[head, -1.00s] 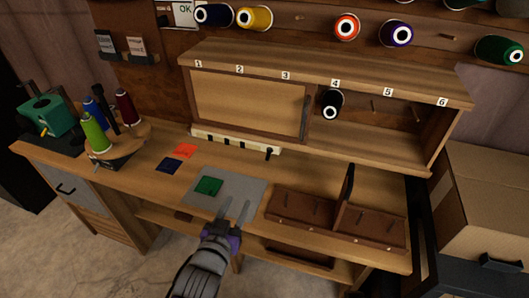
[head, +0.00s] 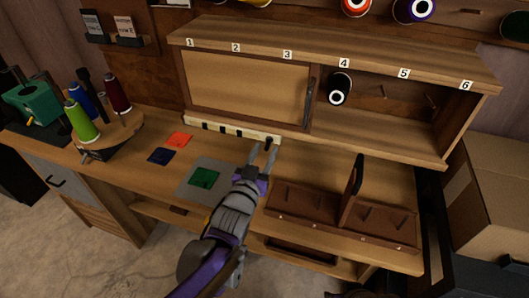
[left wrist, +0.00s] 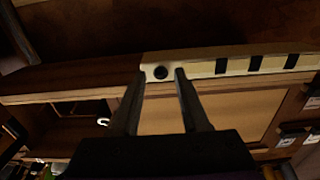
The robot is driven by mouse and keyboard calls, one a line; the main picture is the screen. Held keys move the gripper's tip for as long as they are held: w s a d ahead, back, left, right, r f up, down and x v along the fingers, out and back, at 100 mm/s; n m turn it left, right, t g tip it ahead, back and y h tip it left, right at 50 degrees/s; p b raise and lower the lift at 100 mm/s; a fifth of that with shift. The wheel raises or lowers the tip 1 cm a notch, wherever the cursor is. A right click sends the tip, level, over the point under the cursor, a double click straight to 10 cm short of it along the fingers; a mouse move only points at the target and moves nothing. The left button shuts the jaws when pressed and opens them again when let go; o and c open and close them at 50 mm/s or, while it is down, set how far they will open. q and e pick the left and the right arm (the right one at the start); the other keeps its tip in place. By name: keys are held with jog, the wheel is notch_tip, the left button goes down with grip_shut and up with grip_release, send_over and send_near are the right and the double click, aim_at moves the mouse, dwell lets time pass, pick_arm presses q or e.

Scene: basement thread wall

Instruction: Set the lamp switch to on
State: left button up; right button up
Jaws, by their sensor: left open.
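A cream strip (head: 232,130) with several dark slots runs along the back of the bench, below the closed cabinet panel. In the left wrist view the strip (left wrist: 236,67) has a round black knob (left wrist: 161,72) at one end, apparently the lamp switch seen end-on. My left gripper (head: 263,152) is open and empty, pointing at the strip's right end. In the left wrist view its two fingertips appear on either side of the knob; contact cannot be told. My right gripper is out of view.
A grey mat (head: 187,181) with a green square (head: 204,178) lies left of my arm. A brown divided tray (head: 290,207) with an upright dark divider stands to the right. A spool stand (head: 127,127) is at left. The cabinet (head: 247,90) overhangs the strip.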

pick_arm(q)
jog(key=shift+w+d, duration=0.1)
jog(key=shift+w, duration=0.15)
grip_shut()
